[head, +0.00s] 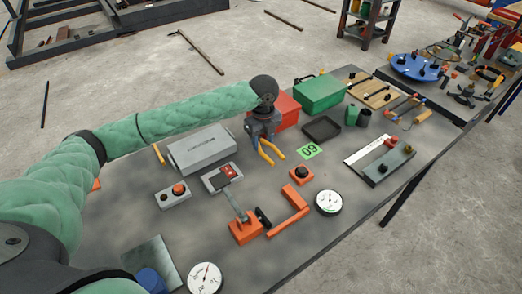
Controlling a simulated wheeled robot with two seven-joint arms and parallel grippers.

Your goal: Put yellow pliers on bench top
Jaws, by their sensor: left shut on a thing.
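The yellow pliers (271,151) hang from my left gripper (265,135), with both yellow handles pointing down. My left gripper is shut on them; its fingers hide the pliers' head. The gripper is over the middle of the grey bench top (330,240), in front of a red box. I cannot tell whether the handle ends touch the bench top. My right gripper is out of the picture.
A grey case (201,150) lies left of the pliers. A red box (287,111), green box (318,94) and black tray (321,129) stand behind and to the right. A green 60 card (309,151), orange parts and dial gauges (329,202) lie nearby.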

